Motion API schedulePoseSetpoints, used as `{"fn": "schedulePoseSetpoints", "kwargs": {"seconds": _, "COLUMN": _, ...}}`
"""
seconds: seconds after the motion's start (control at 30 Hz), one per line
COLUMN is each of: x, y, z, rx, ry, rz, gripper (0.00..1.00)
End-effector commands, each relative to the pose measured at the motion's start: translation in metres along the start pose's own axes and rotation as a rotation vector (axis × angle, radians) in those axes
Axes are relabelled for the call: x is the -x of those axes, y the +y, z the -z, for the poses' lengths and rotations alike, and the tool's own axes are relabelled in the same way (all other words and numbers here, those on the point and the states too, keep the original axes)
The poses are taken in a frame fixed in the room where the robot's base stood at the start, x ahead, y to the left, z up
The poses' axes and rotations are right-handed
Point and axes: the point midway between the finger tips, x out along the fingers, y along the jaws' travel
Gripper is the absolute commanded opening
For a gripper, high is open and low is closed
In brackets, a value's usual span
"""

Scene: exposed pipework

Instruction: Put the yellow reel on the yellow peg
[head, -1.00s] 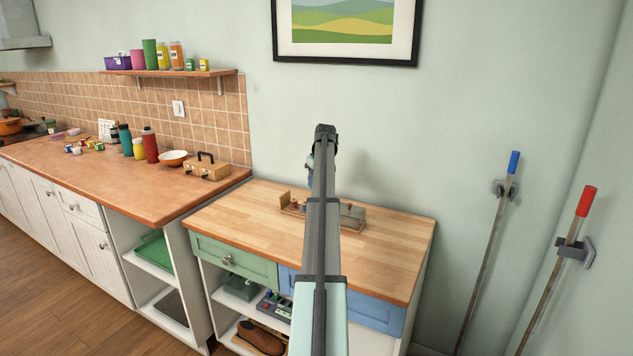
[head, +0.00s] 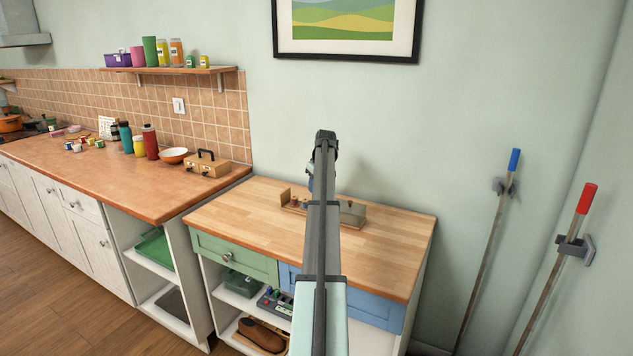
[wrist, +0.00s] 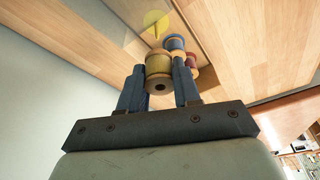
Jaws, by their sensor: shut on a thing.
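In the wrist view my gripper (wrist: 159,76) is shut on the yellow reel (wrist: 158,64), a wooden spool with a yellow band. The reel sits between the two blue-grey fingers, its holed end facing the camera. The yellow peg (wrist: 156,29) stands on a yellow disc on the wooden board, beyond the held reel. The reel appears apart from the peg; the exact gap is hard to tell. In the head view my own arm covers the gripper, the held reel and the yellow peg.
A blue reel (wrist: 173,43) and a red reel (wrist: 190,61) stand close to the right of the held reel. In the head view the board has a grey block (head: 352,212) at its right end. The wooden worktop (head: 395,235) is clear around it.

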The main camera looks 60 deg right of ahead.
Motion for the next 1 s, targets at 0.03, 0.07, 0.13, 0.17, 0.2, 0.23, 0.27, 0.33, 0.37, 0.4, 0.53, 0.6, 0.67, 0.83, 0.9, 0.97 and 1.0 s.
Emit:
{"fn": "schedulePoseSetpoints", "kwargs": {"seconds": 0.03, "x": -0.004, "y": 0.000, "z": -0.002, "rx": 0.000, "ry": 0.000, "rz": 0.000, "gripper": 0.04}}
{"fn": "schedulePoseSetpoints", "kwargs": {"seconds": 0.07, "x": -0.006, "y": 0.000, "z": -0.002, "rx": 0.000, "ry": 0.000, "rz": 0.000, "gripper": 0.04}}
{"fn": "schedulePoseSetpoints", "kwargs": {"seconds": 0.13, "x": -0.012, "y": 0.000, "z": -0.004, "rx": 0.000, "ry": 0.000, "rz": 0.000, "gripper": 0.04}}
{"fn": "schedulePoseSetpoints", "kwargs": {"seconds": 0.17, "x": -0.014, "y": 0.000, "z": -0.004, "rx": 0.000, "ry": 0.000, "rz": 0.000, "gripper": 0.04}}
{"fn": "schedulePoseSetpoints", "kwargs": {"seconds": 0.2, "x": -0.017, "y": 0.000, "z": -0.005, "rx": 0.000, "ry": 0.000, "rz": 0.000, "gripper": 0.04}}
{"fn": "schedulePoseSetpoints", "kwargs": {"seconds": 0.23, "x": -0.019, "y": 0.000, "z": -0.005, "rx": 0.000, "ry": 0.000, "rz": 0.000, "gripper": 0.04}}
{"fn": "schedulePoseSetpoints", "kwargs": {"seconds": 0.27, "x": -0.020, "y": 0.000, "z": -0.006, "rx": 0.000, "ry": 0.000, "rz": 0.000, "gripper": 0.04}}
{"fn": "schedulePoseSetpoints", "kwargs": {"seconds": 0.33, "x": -0.023, "y": 0.000, "z": -0.006, "rx": 0.000, "ry": 0.000, "rz": 0.000, "gripper": 0.04}}
{"fn": "schedulePoseSetpoints", "kwargs": {"seconds": 0.37, "x": -0.024, "y": 0.000, "z": -0.007, "rx": 0.000, "ry": 0.000, "rz": 0.000, "gripper": 0.04}}
{"fn": "schedulePoseSetpoints", "kwargs": {"seconds": 0.4, "x": -0.025, "y": 0.000, "z": -0.007, "rx": 0.000, "ry": 0.000, "rz": 0.000, "gripper": 0.04}}
{"fn": "schedulePoseSetpoints", "kwargs": {"seconds": 0.53, "x": -0.026, "y": 0.000, "z": -0.007, "rx": 0.000, "ry": 0.000, "rz": 0.000, "gripper": 0.04}}
{"fn": "schedulePoseSetpoints", "kwargs": {"seconds": 0.6, "x": -0.026, "y": 0.000, "z": -0.007, "rx": 0.000, "ry": 0.000, "rz": 0.000, "gripper": 0.04}}
{"fn": "schedulePoseSetpoints", "kwargs": {"seconds": 0.67, "x": -0.026, "y": 0.000, "z": -0.007, "rx": 0.000, "ry": 0.000, "rz": 0.000, "gripper": 0.04}}
{"fn": "schedulePoseSetpoints", "kwargs": {"seconds": 0.83, "x": -0.026, "y": 0.000, "z": -0.007, "rx": 0.000, "ry": 0.000, "rz": 0.000, "gripper": 0.04}}
{"fn": "schedulePoseSetpoints", "kwargs": {"seconds": 0.9, "x": -0.025, "y": 0.000, "z": -0.007, "rx": 0.000, "ry": 0.000, "rz": 0.000, "gripper": 0.04}}
{"fn": "schedulePoseSetpoints", "kwargs": {"seconds": 0.97, "x": -0.026, "y": 0.000, "z": -0.007, "rx": 0.000, "ry": 0.000, "rz": 0.000, "gripper": 0.04}}
{"fn": "schedulePoseSetpoints", "kwargs": {"seconds": 1.0, "x": -0.026, "y": 0.000, "z": -0.007, "rx": 0.000, "ry": 0.000, "rz": 0.000, "gripper": 0.04}}
